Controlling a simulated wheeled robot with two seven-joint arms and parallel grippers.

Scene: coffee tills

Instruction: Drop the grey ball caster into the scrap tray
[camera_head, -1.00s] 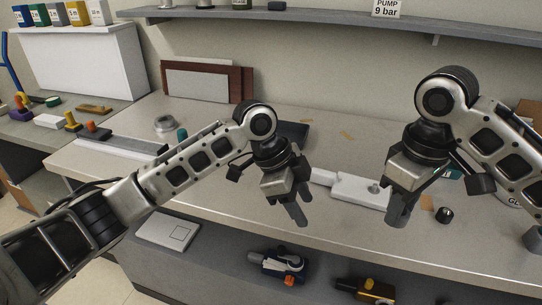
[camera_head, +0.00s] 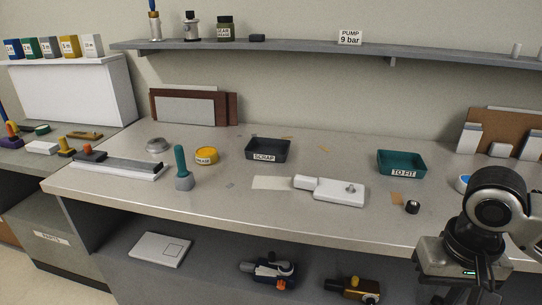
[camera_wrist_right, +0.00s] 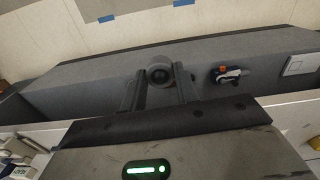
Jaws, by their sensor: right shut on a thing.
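The grey ball caster (camera_wrist_right: 160,73) shows in the right wrist view as a round grey piece with a dark centre. My right gripper (camera_wrist_right: 160,80) is shut on it, with one finger on each side. In the head view my right wrist (camera_head: 468,250) is at the lower right, in front of the bench, and its fingertips and the caster cannot be made out. The scrap tray (camera_head: 285,155), dark grey with a SCRAP label, stands on the bench towards the back, left of my right arm, and looks empty. My left gripper is out of view.
A teal TO FIT tray (camera_head: 420,170) stands right of the scrap tray. A small black cap (camera_head: 412,207), a yellow tin (camera_head: 206,155) and a green-handled tool (camera_head: 182,170) also stand on the bench. A shelf (camera_head: 250,42) runs above.

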